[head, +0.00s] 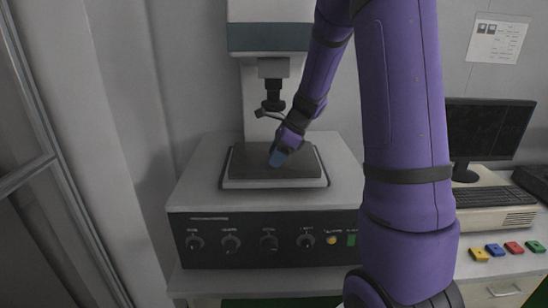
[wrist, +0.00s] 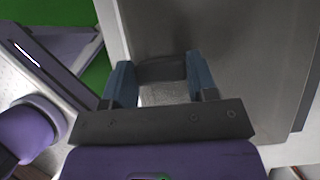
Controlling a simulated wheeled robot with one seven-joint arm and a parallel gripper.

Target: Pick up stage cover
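The stage cover looks to be the flat dark grey plate (head: 243,168) lying on the light stage base of the machine in the head view. In the wrist view the same grey surface (wrist: 255,50) fills the upper right. A dark, rounded handle-like piece (wrist: 161,67) stands out from it. My gripper (head: 279,157) is low over the middle of the plate, pointing down. In the wrist view its two blue fingers (wrist: 161,80) are spread wide, one on each side of the dark piece. I cannot tell whether they touch it.
The machine's column and dark probe head (head: 273,95) hang just behind my gripper. The front panel (head: 268,242) has several knobs.

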